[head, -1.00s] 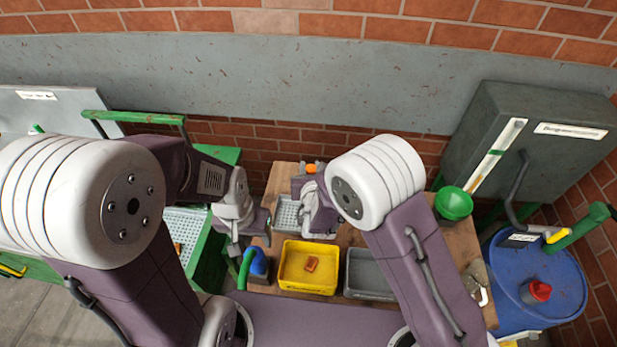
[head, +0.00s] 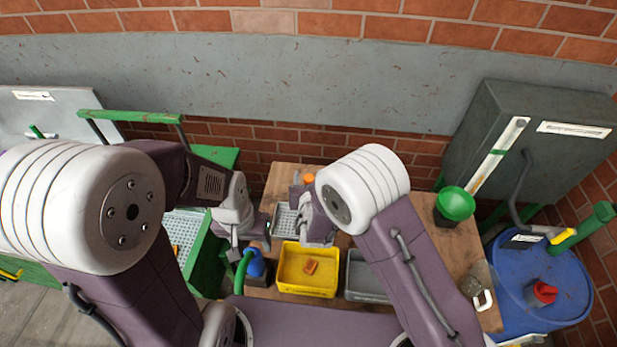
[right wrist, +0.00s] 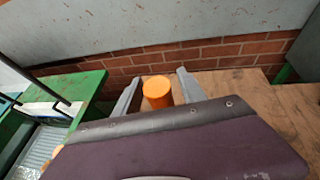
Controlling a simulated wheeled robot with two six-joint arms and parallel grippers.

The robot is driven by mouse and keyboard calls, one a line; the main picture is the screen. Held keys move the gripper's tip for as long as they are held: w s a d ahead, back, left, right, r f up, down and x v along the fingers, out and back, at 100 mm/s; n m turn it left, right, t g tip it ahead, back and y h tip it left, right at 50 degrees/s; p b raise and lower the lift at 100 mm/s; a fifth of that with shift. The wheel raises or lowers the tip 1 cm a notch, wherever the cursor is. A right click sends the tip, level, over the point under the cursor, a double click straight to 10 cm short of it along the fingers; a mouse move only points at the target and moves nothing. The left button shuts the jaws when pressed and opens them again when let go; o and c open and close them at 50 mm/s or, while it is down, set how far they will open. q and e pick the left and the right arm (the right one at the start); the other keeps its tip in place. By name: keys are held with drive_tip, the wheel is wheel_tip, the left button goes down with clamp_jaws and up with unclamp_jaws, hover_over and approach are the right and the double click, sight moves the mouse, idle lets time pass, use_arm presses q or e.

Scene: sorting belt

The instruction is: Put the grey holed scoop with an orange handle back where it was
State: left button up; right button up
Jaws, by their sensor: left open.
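The orange handle of the scoop (right wrist: 157,93) stands between the two fingers of my right gripper (right wrist: 160,90) in the right wrist view. In the head view the handle (head: 308,178) shows just behind my right gripper (head: 300,195), above the back of the wooden table. My left gripper (head: 238,250) is open and empty, by the table's left edge near a blue container with a green spout (head: 256,264).
A yellow bin (head: 307,290) with an orange-brown piece and a grey bin (head: 366,283) stand at the front. A green funnel (head: 455,204) stands right. A green-framed belt (head: 205,262) is left.

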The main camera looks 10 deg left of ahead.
use_arm(q)
drive_tip(key=shift+r, duration=0.15)
use_arm(e)
drive_tip(key=shift+r, duration=0.15)
use_arm(q)
wheel_tip(320, 180, down, 2)
drive_tip(key=shift+b, duration=0.9)
use_arm(e)
drive_tip(key=v, duration=1.2)
